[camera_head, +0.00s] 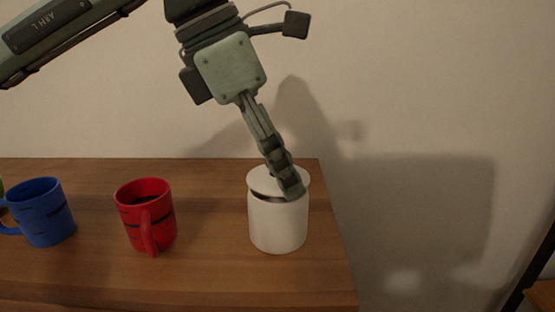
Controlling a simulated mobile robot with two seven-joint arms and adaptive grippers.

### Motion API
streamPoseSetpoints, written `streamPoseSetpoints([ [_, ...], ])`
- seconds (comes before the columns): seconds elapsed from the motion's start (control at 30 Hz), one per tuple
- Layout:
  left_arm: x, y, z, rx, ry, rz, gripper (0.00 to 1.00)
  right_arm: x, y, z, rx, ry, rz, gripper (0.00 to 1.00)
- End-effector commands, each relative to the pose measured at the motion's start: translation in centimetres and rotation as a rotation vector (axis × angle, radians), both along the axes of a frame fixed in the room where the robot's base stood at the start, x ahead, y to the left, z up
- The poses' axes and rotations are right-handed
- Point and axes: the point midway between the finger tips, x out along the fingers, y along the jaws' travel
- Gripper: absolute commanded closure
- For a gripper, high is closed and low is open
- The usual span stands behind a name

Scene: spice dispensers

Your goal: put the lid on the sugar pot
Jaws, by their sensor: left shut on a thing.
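The white sugar pot (278,228) stands upright near the right end of the wooden table. Its white lid (262,180) is at the pot's mouth, slightly tilted, with a dark gap showing under its front edge. My left gripper (292,188) reaches down from above and is shut on the lid. Its fingers hide the lid's middle and right part and the grip itself. Whether the lid touches the rim at the back I cannot tell. My right gripper is not in view.
A red mug (146,215) stands left of the pot, its handle toward the front. A blue mug (42,212) stands farther left, with a sliver of something green (2,190) at the picture's edge. The table (210,270) ends just right of the pot. A wall rises behind.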

Motion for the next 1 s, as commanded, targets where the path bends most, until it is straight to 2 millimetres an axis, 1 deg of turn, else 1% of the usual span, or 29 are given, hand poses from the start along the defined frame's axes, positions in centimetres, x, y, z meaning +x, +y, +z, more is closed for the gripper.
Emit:
streamPoseSetpoints([
  [0.27,-0.01,-0.01,-0.03,0.0,0.0,0.0,0.6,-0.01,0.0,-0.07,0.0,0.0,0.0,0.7],
  [0.73,0.0,0.0,-0.7,0.0,0.0,0.0,0.6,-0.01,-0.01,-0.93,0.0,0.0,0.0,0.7],
  [1.0,0.0,0.01,-0.67,0.0,0.0,0.0,0.6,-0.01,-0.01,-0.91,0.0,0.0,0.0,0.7],
])
